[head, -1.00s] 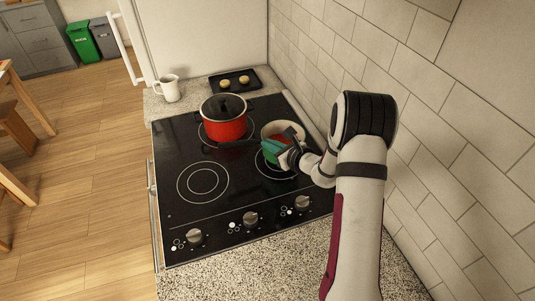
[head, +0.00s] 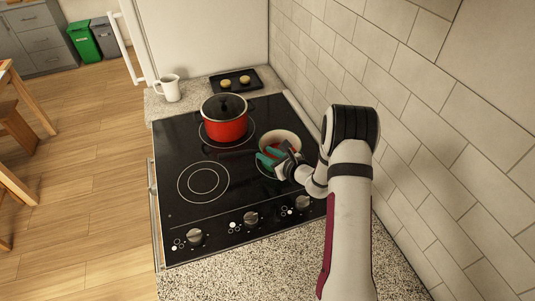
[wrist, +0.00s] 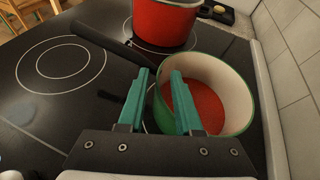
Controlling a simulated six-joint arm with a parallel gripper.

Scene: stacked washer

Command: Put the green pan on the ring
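The green pan (head: 291,136) has a cream inside and red contents. It sits at the right of the black cooktop, over part of the right-hand ring; its dark handle points left. The wrist view shows the pan (wrist: 240,105) and its handle (wrist: 98,40). My gripper (head: 268,156) is at the pan's near side. In the wrist view its teal fingers (wrist: 163,76) are apart, with the pan's near rim and the handle's root around their tips. Contact is unclear. An empty double ring (head: 203,182) lies at the front left, also in the wrist view (wrist: 60,65).
A red lidded pot (head: 225,122) stands on the back-left ring, close to the pan. Knobs (head: 250,219) line the front edge. A white mug (head: 168,89) and a dark tray (head: 236,80) stand behind. The tiled wall (head: 400,100) bounds the right.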

